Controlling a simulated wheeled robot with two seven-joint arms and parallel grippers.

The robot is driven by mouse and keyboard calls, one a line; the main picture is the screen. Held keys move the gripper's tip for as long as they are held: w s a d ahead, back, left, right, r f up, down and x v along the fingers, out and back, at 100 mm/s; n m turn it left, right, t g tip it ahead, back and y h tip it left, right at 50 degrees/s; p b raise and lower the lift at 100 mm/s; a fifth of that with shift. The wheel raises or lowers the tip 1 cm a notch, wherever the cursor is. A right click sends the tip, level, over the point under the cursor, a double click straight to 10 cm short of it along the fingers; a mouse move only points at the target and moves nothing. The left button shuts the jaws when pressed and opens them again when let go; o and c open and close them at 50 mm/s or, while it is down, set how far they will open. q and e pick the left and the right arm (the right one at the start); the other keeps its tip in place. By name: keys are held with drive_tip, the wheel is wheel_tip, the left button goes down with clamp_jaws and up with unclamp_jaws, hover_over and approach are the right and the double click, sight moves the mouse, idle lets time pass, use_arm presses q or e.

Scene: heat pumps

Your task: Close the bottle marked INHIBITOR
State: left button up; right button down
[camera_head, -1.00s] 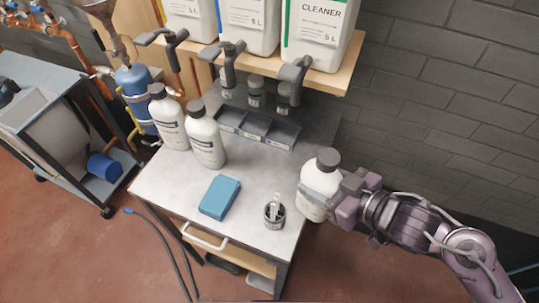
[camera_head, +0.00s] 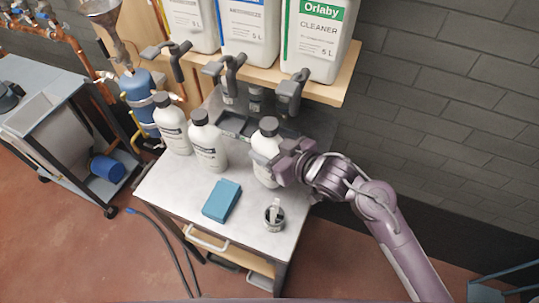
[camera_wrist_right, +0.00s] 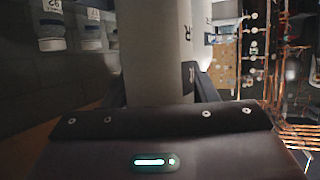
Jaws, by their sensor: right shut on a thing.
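My right gripper (camera_head: 282,166) is shut on a white bottle (camera_head: 265,146) with a dark cap (camera_head: 269,126), held upright at the right part of the table; the cap sits on its neck. Two similar white bottles with dark caps stand at the table's left back, a left one (camera_head: 172,130) and a right one (camera_head: 207,145). Their labels are too small to read, so I cannot tell which bottle is INHIBITOR. My left gripper is not in view.
A dark compartment tray (camera_head: 233,124) lies behind. Large canisters with taps, one marked CLEANER (camera_head: 318,35), overhang the back.

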wheel_tip(320, 180, down, 3)
drive_tip(key=shift+r+p, duration=0.15)
drive_tip(key=shift+p, duration=0.35)
drive_tip(key=shift+f, duration=0.4)
drive_tip(key=shift+f, duration=0.25)
drive_tip(key=c, duration=0.6)
unclamp_jaws()
